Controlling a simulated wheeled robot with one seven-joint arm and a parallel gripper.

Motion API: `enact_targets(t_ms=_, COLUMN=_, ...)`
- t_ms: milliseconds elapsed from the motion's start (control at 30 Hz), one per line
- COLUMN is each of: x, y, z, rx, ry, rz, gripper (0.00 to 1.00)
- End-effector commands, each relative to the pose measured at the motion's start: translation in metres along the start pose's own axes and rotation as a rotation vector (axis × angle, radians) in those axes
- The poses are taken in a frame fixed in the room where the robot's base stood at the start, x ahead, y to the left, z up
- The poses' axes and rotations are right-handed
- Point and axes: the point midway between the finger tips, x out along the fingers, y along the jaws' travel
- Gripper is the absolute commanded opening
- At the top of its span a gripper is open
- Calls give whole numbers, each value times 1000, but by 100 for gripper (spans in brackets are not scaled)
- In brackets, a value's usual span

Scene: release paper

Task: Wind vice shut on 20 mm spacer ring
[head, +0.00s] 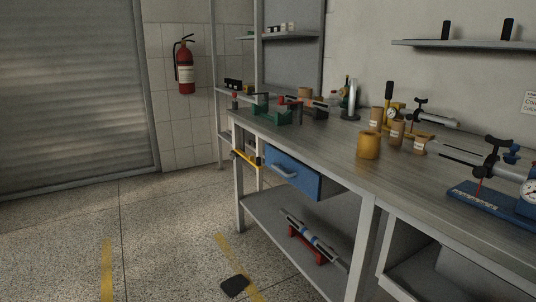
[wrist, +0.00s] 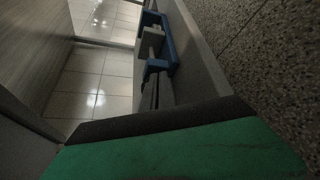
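A green clamp-like device with red knobs (head: 285,113) stands on the far part of the workbench in the head view; I cannot tell for sure whether it is the vice. In the wrist view a large green surface with a dark edge (wrist: 190,150) fills the bottom, very near the camera. Beyond it is a blue bracket with grey bars (wrist: 157,68). I cannot pick out the 20 mm spacer ring in either view. No fingertips of my gripper can be made out.
The workbench (head: 330,142) carries a brown cylinder (head: 368,147), several labelled containers and a blue-based gauge device (head: 480,196) at right. A blue drawer (head: 300,176) sits under the top. A dark flat object (head: 234,286) lies on the floor. Floor at left is clear.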

Motion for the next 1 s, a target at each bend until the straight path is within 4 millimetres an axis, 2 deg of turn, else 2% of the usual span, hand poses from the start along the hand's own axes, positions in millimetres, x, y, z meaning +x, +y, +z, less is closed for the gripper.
enact_targets(t_ms=367, x=-7, y=-3, z=3, rx=1, ry=3, rz=0, gripper=0)
enact_targets(t_ms=733, x=-50, y=-4, z=-21, rx=1, ry=3, rz=1, gripper=0)
enact_targets(t_ms=1000, x=-57, y=-2, z=-23, rx=0, ry=1, rz=0, gripper=0)
